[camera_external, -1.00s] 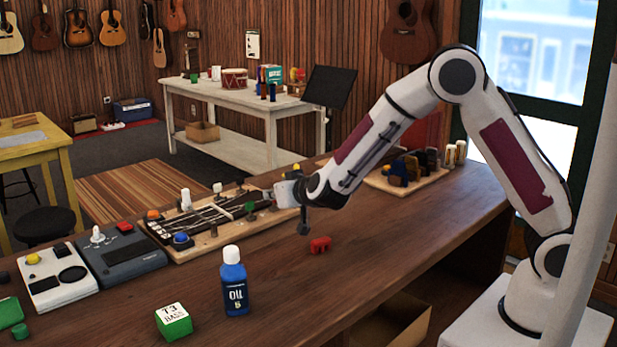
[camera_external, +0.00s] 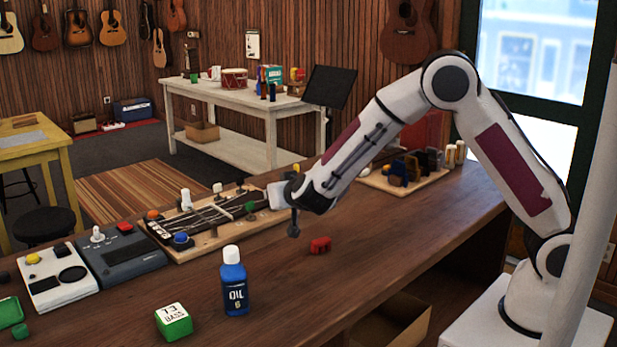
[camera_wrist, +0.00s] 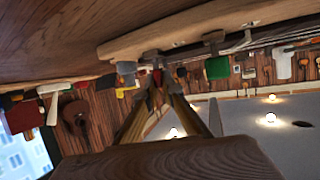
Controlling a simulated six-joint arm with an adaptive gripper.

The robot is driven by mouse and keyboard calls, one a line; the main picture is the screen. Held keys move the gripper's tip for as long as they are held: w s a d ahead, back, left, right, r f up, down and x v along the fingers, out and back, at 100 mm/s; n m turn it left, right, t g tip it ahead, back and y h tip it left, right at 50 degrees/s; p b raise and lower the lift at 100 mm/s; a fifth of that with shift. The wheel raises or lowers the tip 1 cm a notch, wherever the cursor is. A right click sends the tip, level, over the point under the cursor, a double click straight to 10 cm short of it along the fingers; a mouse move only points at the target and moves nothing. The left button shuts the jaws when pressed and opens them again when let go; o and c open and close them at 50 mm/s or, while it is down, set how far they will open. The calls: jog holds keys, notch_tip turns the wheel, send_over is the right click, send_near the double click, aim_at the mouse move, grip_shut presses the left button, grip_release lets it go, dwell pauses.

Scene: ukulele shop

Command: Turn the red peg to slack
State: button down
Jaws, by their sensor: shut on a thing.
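A ukulele neck lies on a light wooden board (camera_external: 190,254) with coloured pegs around it: an orange peg (camera_external: 153,214), a blue peg (camera_external: 181,238) and a green peg (camera_external: 250,207). My gripper (camera_external: 264,198) is at the right part of this board, low and reaching sideways. In the wrist view, its fingers (camera_wrist: 157,85) come together on a small red piece, the red peg (camera_wrist: 157,76), beside the board's edge. The green peg (camera_wrist: 217,68) shows right of the fingers. The red peg is hidden behind my gripper in the external view.
A red object (camera_external: 320,244) lies on the bench below my wrist. A blue oil bottle (camera_external: 234,282), a green box (camera_external: 173,322) and two pedal-like devices stand at the front left. A rack of dark items (camera_external: 405,172) stands at the right.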

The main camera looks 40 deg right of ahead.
jog(key=c, duration=2.2)
grip_release()
jog(key=shift+s, duration=0.1)
jog(key=shift+v, duration=5.95)
